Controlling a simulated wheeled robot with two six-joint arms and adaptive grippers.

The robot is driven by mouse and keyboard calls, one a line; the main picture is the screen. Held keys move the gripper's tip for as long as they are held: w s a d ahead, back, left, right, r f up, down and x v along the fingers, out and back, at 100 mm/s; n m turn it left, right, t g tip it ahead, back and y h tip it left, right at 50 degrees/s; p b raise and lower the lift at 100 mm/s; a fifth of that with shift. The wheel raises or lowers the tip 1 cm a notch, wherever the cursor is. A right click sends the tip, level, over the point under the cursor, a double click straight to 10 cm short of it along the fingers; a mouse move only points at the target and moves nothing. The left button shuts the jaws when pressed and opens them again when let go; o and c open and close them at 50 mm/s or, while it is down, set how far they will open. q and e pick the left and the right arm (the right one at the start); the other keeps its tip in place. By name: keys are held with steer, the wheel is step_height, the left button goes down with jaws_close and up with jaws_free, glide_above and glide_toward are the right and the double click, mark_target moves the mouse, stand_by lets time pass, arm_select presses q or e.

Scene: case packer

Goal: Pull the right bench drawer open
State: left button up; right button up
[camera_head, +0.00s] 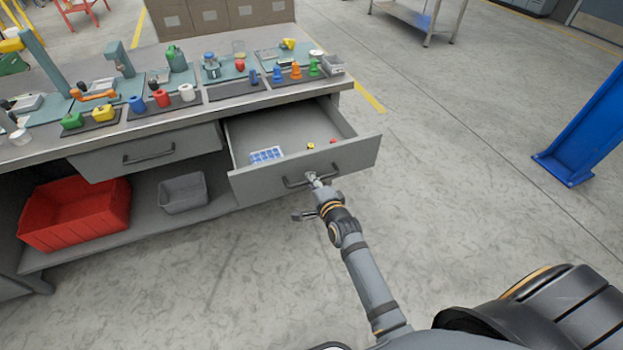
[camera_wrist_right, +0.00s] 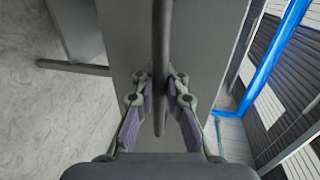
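The right bench drawer (camera_head: 357,158) is pulled well out from the bench, with its inside showing. A blue-and-white divided tray (camera_head: 266,155) and small yellow and red items lie in it. My right gripper (camera_head: 313,178) is at the drawer's dark bar handle (camera_head: 297,183). In the right wrist view, the fingers of the right gripper (camera_wrist_right: 164,88) lie on both sides of the handle bar (camera_wrist_right: 160,45) and are closed in on it. My left gripper is in neither view.
The left drawer (camera_head: 105,162) is shut. A red bin (camera_head: 75,213) and a grey bin (camera_head: 183,193) stand on the shelf below. Coloured parts and fixtures cover the bench top. The floor in front and to the right is clear up to a blue post (camera_head: 590,130).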

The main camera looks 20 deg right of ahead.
steer(key=o, duration=0.4)
steer(key=shift+r, duration=0.1)
steer(key=shift+o, duration=0.3)
steer(key=shift+s, duration=0.15)
steer(key=v, duration=1.1)
steer(key=shift+s, duration=0.35)
